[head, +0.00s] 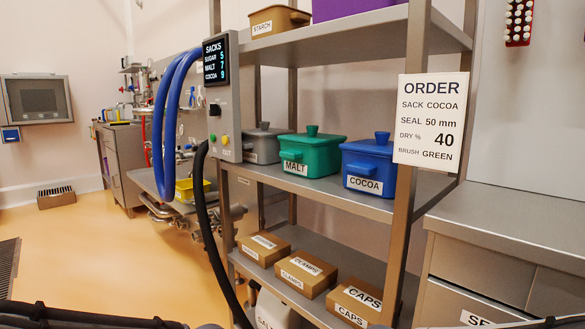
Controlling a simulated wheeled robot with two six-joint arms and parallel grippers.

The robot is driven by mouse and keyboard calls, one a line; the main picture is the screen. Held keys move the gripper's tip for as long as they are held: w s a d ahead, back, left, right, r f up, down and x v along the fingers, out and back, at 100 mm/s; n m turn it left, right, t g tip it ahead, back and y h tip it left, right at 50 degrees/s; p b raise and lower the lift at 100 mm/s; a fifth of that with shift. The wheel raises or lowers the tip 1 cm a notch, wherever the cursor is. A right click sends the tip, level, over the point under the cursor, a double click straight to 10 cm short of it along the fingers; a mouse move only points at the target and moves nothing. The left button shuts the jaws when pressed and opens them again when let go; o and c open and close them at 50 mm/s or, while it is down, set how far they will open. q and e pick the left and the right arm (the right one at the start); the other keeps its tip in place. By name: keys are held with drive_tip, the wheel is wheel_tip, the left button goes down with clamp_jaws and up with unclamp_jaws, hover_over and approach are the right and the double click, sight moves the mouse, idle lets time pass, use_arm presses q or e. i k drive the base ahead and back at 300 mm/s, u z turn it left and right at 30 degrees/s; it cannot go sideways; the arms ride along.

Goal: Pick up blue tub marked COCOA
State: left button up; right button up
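The blue tub marked COCOA (369,168) stands upright on the middle shelf (330,190) of the metal rack. It has a blue lid with a knob, and a white label faces me. The order sign and a rack post stand close at its right and may cover a little of its edge. Neither gripper shows in the head view. Only dark parts of my arms show along the bottom edge, well below and apart from the tub.
A green MALT tub (311,154) stands just left of the blue tub, with a grey tub (263,144) beyond it. The ORDER sign (431,120) hangs on the front rack post. Brown boxes (305,274) fill the lower shelf. A black hose (208,230) hangs at the rack's left.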

sight(373, 174)
drive_tip(key=z, duration=0.05)
drive_tip(key=k, duration=0.45)
drive_tip(key=u, duration=1.3)
drive_tip(key=i, duration=0.8)
drive_tip(key=z, duration=1)
drive_tip(key=i, duration=0.5)
drive_tip(key=z, duration=0.6)
